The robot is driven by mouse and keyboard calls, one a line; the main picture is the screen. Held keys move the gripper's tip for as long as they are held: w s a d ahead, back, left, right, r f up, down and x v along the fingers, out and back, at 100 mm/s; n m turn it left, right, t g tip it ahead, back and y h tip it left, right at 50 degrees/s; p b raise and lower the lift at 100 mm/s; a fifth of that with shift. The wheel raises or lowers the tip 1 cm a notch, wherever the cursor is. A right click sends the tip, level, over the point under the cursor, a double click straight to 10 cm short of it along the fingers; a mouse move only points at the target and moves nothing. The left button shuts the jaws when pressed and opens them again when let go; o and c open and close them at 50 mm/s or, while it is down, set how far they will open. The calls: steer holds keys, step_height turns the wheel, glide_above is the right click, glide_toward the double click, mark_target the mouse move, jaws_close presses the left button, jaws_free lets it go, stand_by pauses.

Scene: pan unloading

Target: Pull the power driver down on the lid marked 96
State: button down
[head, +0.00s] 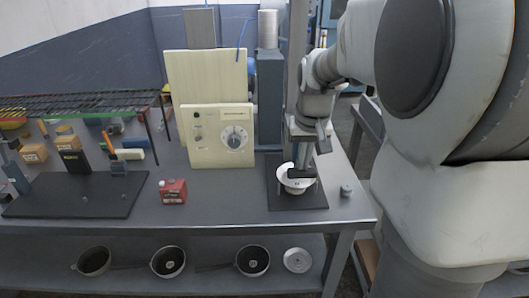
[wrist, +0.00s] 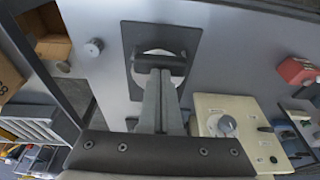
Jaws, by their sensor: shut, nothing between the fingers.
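A white round lidded piece (head: 291,186) sits on a dark base plate (head: 283,202) near the table's right end. A small dark mark shows on it, too small to read as 96. A dark crossbar (wrist: 175,64) lies over the white piece (wrist: 160,53) in the wrist view. It may be part of the power driver, but I cannot tell. My gripper (head: 301,168) points down just above the white piece. In the wrist view its fingers (wrist: 163,74) are together and end at the crossbar; whether they touch it is unclear. The fingers partly hide the white piece.
A cream control box (head: 216,140) with a dial stands left of the base plate. A red box (head: 173,191) is further left, and a small grey knob (head: 346,190) is to the right. Several pans and a white disc (head: 297,260) lie on the lower shelf. The table front is clear.

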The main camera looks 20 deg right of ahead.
steer(key=shift+s+f, duration=0.1)
steer(key=w+d+p+v, duration=0.1)
steer(key=w+p+v, duration=0.2)
steer(key=p+v, duration=0.7)
steer(key=w+r+p+v, duration=0.1)
steer(key=w+p+v, duration=0.1)
steer(key=p+v, duration=0.9)
step_height(320, 180, up, 5)
steer(key=shift+d+r, duration=0.1)
steer(key=shift+d, duration=0.15)
stand_by(1.4)
steer(key=shift+s, duration=0.1)
steer(key=s+a+f+n+t+b, duration=0.1)
steer(key=s+a, duration=0.5)
steer(key=s, duration=0.3)
steer(key=s+a+f+n+t+b, duration=0.1)
steer(key=s+a+f+n+t, duration=0.1)
steer(key=s+a, duration=0.4)
steer(key=s, duration=0.3)
steer(key=shift+a+f+y, duration=0.2)
steer(key=shift+f+y, duration=0.05)
steer(key=shift+y, duration=0.15)
